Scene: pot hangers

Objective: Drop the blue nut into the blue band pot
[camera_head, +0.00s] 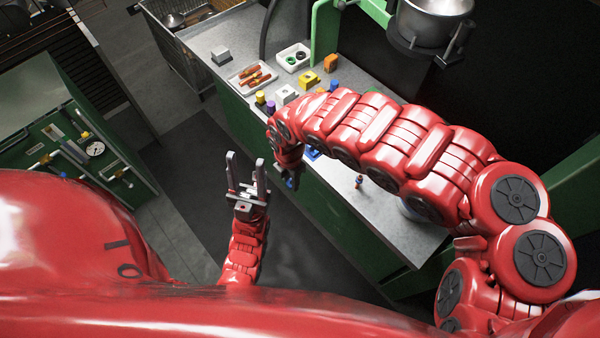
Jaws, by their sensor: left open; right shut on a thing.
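My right gripper (291,181) hangs past the near edge of the workbench, at the end of the red arm that crosses the bench. It is shut on a small, dark bluish thing, mostly hidden; I cannot tell for sure that it is the blue nut. My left gripper (245,160) points up, open and empty, over the floor just left of the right gripper. A bright blue piece (313,153) lies on the bench edge beside the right arm. A silver pot (436,20) hangs at the top right; no blue band shows on it. A pale bluish round thing is mostly hidden behind the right arm.
The grey workbench (225,38) holds a tray with orange-brown parts (234,84), a white bin with rings (280,55), several yellow, white and purple pieces, and a small red-blue figure (359,181). A green cabinet with a gauge (50,110) stands left. Floor between is clear.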

